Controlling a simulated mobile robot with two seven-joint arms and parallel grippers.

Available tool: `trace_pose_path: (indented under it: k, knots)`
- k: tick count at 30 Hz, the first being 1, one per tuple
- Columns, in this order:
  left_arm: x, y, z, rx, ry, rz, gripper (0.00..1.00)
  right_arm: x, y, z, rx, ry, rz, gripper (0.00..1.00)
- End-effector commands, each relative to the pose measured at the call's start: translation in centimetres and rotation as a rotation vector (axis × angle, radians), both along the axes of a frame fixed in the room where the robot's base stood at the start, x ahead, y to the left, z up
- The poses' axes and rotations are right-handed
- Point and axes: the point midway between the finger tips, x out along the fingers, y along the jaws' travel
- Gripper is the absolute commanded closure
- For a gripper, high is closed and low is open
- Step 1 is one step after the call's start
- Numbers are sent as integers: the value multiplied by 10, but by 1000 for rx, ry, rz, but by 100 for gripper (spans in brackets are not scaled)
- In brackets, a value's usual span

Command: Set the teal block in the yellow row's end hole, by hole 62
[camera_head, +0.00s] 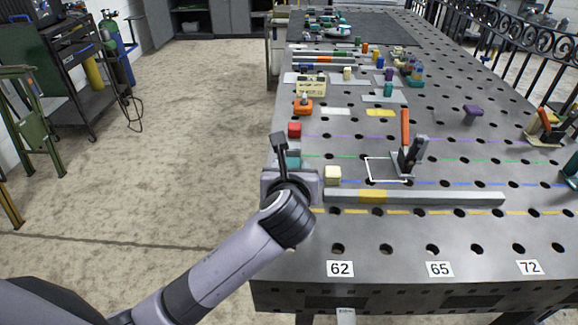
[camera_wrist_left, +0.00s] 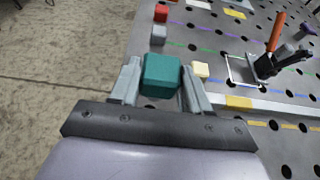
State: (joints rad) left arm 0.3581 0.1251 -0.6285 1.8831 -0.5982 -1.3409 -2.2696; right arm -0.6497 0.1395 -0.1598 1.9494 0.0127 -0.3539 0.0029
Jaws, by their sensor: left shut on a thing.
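My left gripper (camera_wrist_left: 160,88) is shut on the teal block (camera_wrist_left: 160,75), with one finger on each side of it. In the head view the gripper (camera_head: 290,172) is over the table's left edge, and the wrist hides most of it and the block. The yellow row (camera_head: 433,212) is a dashed line near the table's front, with dark holes along it. One hole near its left end (camera_head: 335,211) shows just right of my wrist. The label 62 (camera_head: 340,269) lies in front of a hole (camera_head: 338,249) nearer the front edge. My right gripper is not in view.
A grey bar with a yellow band (camera_head: 372,197) lies just behind the yellow row. A cream block (camera_head: 333,174) is right of my gripper, and a red block (camera_head: 294,130) is behind it. A toggle clamp with an orange handle (camera_head: 405,130) stands by a white square outline.

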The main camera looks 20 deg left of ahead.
Motion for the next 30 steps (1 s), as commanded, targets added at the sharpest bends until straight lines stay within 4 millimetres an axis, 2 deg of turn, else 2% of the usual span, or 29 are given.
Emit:
trace_pose_path:
  k: [18,30]
  knots:
    - [0,0,-52,0,0,1,95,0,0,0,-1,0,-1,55]
    - [0,0,-61,0,-2,0,95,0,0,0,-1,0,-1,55]
